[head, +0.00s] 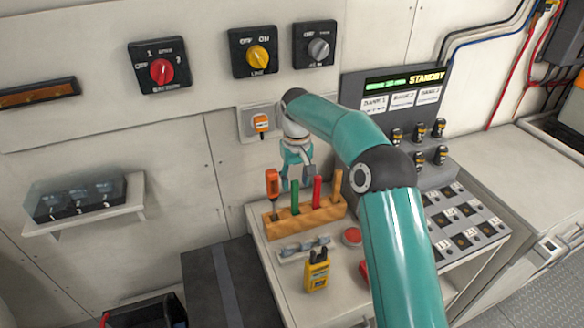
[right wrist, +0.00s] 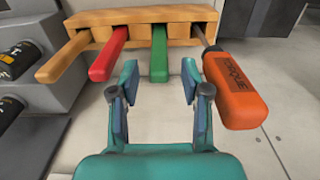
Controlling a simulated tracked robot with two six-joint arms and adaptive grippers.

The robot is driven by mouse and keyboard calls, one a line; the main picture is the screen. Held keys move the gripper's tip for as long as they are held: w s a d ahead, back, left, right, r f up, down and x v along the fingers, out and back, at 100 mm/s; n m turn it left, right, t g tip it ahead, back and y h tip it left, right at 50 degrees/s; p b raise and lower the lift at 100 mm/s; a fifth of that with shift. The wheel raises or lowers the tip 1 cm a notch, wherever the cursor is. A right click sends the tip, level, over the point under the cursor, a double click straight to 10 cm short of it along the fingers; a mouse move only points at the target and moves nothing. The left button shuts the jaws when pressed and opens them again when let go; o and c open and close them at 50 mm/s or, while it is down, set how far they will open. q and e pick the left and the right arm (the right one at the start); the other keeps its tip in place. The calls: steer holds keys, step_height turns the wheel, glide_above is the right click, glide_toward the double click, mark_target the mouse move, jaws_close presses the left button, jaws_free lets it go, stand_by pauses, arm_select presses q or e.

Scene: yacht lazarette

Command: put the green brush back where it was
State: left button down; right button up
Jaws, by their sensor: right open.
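The green brush (head: 296,199) stands in a slot of the wooden rack (head: 318,221) on the white bench, handle up; only its green handle shows. My right gripper (head: 297,178) is open and empty, just over that handle. In the right wrist view, the green handle (right wrist: 159,55) lies between the lines of the two spread fingers (right wrist: 159,78), with a gap on each side. The rack's wooden bar (right wrist: 140,32) is behind it. The brush's lower end is hidden in the rack. My left gripper is not in view.
In the rack, an orange screwdriver (right wrist: 235,90) stands close to the right finger in the wrist view; red (right wrist: 108,55) and wooden (right wrist: 62,60) handles stand opposite. In front are clear glasses (head: 303,248), a yellow meter (head: 317,272) and a red button (head: 352,236). The wall is close behind.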

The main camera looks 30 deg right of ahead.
step_height(320, 180, up, 6)
steer(key=shift+r, duration=0.25)
steer(key=shift+s, duration=0.1)
stand_by(0.4)
